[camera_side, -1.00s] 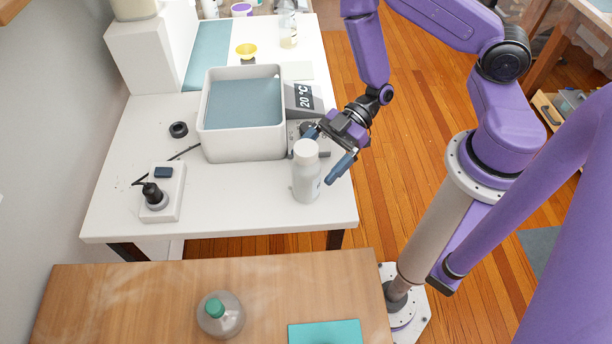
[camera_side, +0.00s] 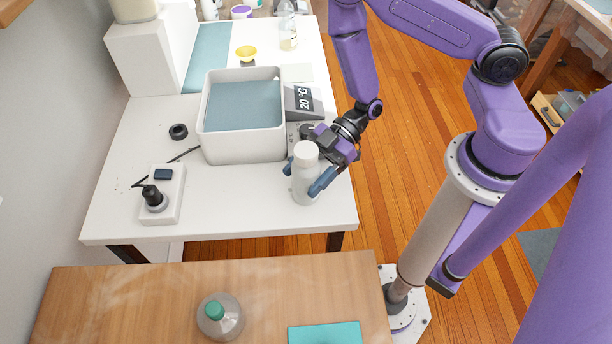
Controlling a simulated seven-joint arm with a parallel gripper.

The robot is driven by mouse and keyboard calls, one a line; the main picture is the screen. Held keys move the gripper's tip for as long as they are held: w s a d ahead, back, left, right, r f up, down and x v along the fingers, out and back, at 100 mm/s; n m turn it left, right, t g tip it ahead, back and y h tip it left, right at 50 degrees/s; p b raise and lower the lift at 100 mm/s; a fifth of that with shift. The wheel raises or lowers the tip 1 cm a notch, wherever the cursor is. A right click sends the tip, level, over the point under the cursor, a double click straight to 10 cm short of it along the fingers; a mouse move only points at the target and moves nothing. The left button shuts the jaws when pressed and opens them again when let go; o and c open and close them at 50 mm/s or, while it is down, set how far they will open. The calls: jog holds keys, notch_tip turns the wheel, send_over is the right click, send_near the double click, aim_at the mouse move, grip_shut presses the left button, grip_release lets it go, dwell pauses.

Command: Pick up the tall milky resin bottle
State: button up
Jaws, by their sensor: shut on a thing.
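The tall milky resin bottle (camera_side: 305,180) stands upright near the right front corner of the white table, with a white cap on top. My gripper (camera_side: 306,180) is around its body from the right and behind, one blue-grey finger on each side. The gripper is shut on the bottle. The bottle's base appears to rest on the table; I see no clear gap beneath it.
A water bath (camera_side: 243,150) with a grey-blue surface and a 20 °C display stands just behind the bottle. A power strip (camera_side: 164,193) with a black plug lies to the left. A green-capped clear bottle (camera_side: 220,318) and teal mat (camera_side: 324,334) are on the wooden table (camera_side: 120,300) in front.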

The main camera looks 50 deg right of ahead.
jog(key=shift+r, duration=0.2)
jog(key=shift+r, duration=11.1)
jog(key=w+d+m+t+h, duration=0.5)
jog(key=w+d+m+t, duration=0.4)
jog(key=w, duration=0.2)
jog(key=w+a+f, duration=0.3)
jog(key=w+f, duration=1.1)
jog(key=f, duration=0.4)
jog(key=shift+a, duration=0.15)
jog(key=shift+w+f, duration=0.1)
jog(key=shift+f, duration=0.5)
